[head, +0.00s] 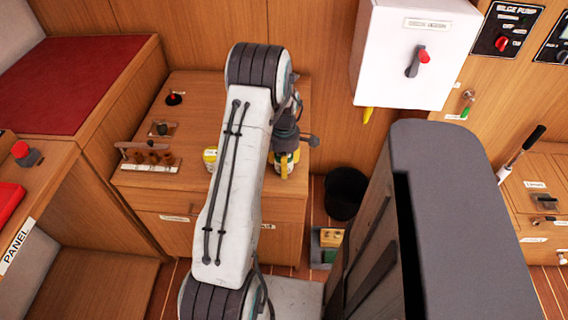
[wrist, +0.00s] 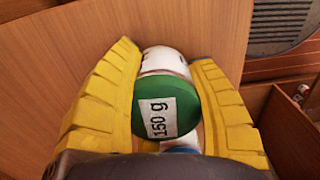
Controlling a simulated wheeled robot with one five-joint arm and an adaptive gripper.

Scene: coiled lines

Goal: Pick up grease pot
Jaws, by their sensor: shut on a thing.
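My gripper (head: 286,165) is at the right side of the wooden counter top in the head view, partly hidden behind my arm. In the wrist view its two yellow fingers (wrist: 165,62) are shut on a pot, which I take to be the grease pot (wrist: 150,108). The pot has a green round lid with a white "150 g" label facing the camera. A white rounded part shows just beyond the lid, between the fingertips. Whether the pot touches the counter is hidden. In the head view the pot cannot be made out clearly between the fingers.
A small yellow-and-white item (head: 210,158) stands on the counter (head: 205,95), left of my arm. A wooden rack (head: 150,158) is farther left. A white box (head: 410,55) hangs on the wall.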

